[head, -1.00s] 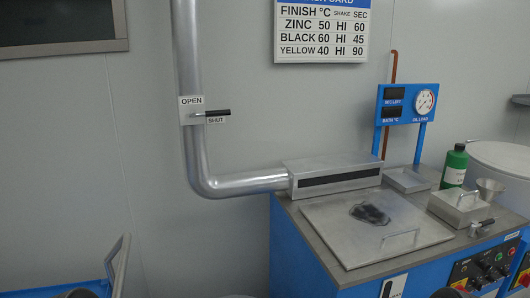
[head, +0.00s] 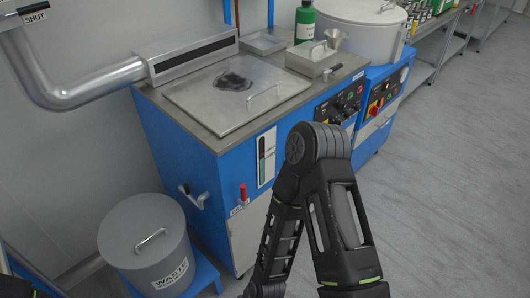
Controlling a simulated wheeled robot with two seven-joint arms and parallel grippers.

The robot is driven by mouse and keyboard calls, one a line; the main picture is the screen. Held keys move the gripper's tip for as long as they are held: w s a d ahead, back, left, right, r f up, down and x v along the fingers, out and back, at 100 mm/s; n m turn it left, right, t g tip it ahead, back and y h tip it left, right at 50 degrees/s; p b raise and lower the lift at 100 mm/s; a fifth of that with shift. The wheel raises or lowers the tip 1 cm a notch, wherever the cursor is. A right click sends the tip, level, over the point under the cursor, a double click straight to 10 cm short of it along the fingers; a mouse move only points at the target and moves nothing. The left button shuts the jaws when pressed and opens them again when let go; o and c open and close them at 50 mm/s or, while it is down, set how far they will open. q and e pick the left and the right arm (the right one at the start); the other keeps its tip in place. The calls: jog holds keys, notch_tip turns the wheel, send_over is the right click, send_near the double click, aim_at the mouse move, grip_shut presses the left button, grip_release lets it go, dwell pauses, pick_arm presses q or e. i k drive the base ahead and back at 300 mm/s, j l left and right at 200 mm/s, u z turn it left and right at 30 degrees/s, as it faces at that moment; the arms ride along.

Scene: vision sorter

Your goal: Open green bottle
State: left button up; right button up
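The green bottle (head: 305,22) stands upright at the back of the blue machine's top, beside a small metal box, in the head view. Its dark cap (head: 307,3) is at the very top edge of the picture, partly cut off. A bent black arm of mine rises from the bottom middle, in front of the machine, far from the bottle. Neither of my grippers shows. A small dark piece of my other arm is at the bottom left corner.
A large pot (head: 362,32) stands to the right. A waste bin (head: 150,245) is at lower left. Grey floor (head: 450,180) at right is clear.

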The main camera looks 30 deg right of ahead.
aim_at(305, 24)
jog(key=l+u, duration=0.15)
jog(key=l, duration=0.45)
jog(key=l+u, duration=0.15)
jog(key=l, duration=0.5)
jog(key=k+l+u, duration=0.15)
jog(key=l, duration=0.45)
jog(key=l+u, duration=0.1)
jog(key=l, duration=0.5)
jog(key=k+l+u, duration=0.15)
jog(key=l, duration=0.45)
jog(key=k+l+u, duration=0.15)
jog(key=l, duration=0.4)
jog(key=k+l+u, duration=0.15)
jog(key=l, duration=0.4)
jog(key=k+l+u, duration=0.15)
jog(key=k+l, duration=0.15)
jog(key=l, duration=0.25)
